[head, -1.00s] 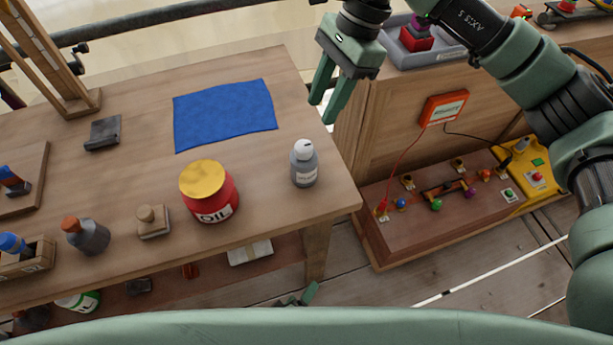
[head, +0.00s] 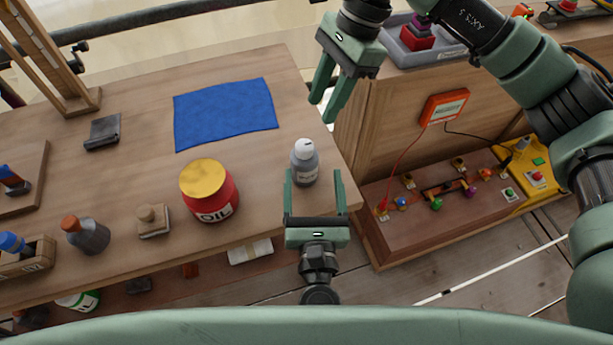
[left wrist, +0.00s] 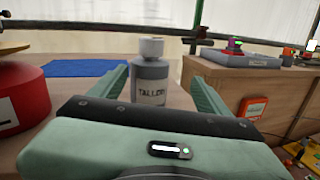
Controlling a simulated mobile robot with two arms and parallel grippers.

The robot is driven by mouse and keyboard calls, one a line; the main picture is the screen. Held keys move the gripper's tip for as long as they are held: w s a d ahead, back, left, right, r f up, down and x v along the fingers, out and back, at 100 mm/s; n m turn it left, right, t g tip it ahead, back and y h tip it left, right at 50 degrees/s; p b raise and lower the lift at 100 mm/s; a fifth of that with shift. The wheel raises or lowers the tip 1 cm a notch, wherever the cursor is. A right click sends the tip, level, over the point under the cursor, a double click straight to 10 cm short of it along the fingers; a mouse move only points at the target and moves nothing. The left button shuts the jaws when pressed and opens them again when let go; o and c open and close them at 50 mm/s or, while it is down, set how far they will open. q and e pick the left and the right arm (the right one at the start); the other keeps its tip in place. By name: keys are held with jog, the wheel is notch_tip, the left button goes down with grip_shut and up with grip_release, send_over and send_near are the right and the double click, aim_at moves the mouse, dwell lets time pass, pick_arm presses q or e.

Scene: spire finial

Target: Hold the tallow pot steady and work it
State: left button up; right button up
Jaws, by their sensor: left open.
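The tallow pot (head: 305,164) is a small grey bottle with a white cap, upright on the wooden table near its front right corner. In the left wrist view the pot (left wrist: 151,75) shows its "TALLOW" label, partly cut off by my gripper body. My left gripper (head: 314,176) is open, its fingers reaching toward the pot from the front, one on each side; I cannot tell whether they touch it.
A red oil tin with a yellow lid (head: 209,190) stands left of the pot. A blue cloth (head: 225,114) lies flat behind it. A stamp-like block (head: 152,220) and a grey bottle (head: 87,236) are farther left. A control panel (head: 440,207) with cables is low at right.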

aim_at(303, 149)
pick_arm(q)
jog(key=shift+w+a+n+g+y, duration=0.35)
jog(key=shift+a+n+y, duration=0.2)
jog(key=shift+n, duration=0.25)
jog(key=shift+w+a, duration=0.1)
jog(key=shift+w, duration=0.3)
jog(key=shift+w+a, duration=0.2)
jog(key=shift+w, duration=1.55)
jog(key=shift+w+a, duration=0.15)
jog(key=shift+w, duration=1.6)
jog(key=c, duration=1.6)
jog(key=shift+f, duration=0.1)
